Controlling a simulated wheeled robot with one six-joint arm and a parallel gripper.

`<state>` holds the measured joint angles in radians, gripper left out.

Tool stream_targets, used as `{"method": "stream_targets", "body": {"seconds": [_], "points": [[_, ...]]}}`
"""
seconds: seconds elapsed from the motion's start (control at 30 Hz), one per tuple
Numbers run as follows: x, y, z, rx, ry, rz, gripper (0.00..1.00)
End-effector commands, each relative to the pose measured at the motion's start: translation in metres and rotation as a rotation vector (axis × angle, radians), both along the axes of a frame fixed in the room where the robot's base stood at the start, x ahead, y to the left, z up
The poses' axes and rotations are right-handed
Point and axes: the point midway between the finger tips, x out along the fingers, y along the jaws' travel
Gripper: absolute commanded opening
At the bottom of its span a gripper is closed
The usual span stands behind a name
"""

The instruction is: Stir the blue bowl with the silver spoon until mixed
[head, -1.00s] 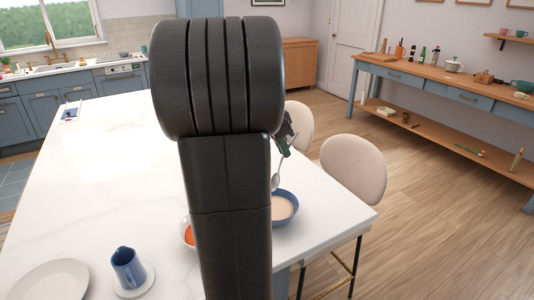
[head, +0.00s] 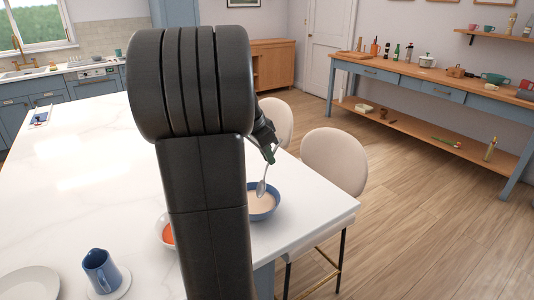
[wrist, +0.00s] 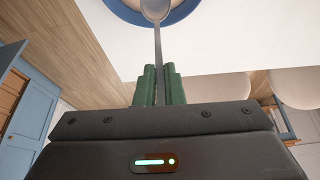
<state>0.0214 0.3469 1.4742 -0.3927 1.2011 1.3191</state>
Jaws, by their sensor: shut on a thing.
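The blue bowl (head: 277,207) stands near the right edge of the white island and holds a pale cream mixture. My gripper (head: 270,155) is above the bowl, partly hidden behind my own arm. It is shut on the silver spoon (head: 262,187), which points down with its head over the bowl. In the wrist view my gripper (wrist: 159,88) has its green fingers on the spoon's handle (wrist: 158,50), and the blue bowl (wrist: 192,10) shows at the top edge. I cannot tell whether the spoon's tip touches the mixture.
A bowl with orange contents (head: 167,236) is left of the blue bowl, partly behind my arm. A blue jug (head: 101,270) and a white plate (head: 30,284) stand at the front left. Chairs (head: 334,162) line the island's right side. The island's far left top is mostly clear.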

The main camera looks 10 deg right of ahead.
Motion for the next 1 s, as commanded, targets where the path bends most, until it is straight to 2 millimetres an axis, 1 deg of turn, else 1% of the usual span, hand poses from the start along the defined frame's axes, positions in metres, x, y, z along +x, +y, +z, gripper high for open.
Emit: {"method": "stream_targets", "body": {"seconds": [0.03,0.5,0.7,1.0], "points": [[-0.001,0.002,-0.007,0.000,-0.001,0.001,0.00],[-0.006,0.015,-0.041,-0.001,-0.001,0.001,0.00],[-0.007,0.018,-0.048,-0.001,-0.001,0.000,0.00],[-0.008,0.019,-0.048,0.000,0.000,0.000,0.00]]}}
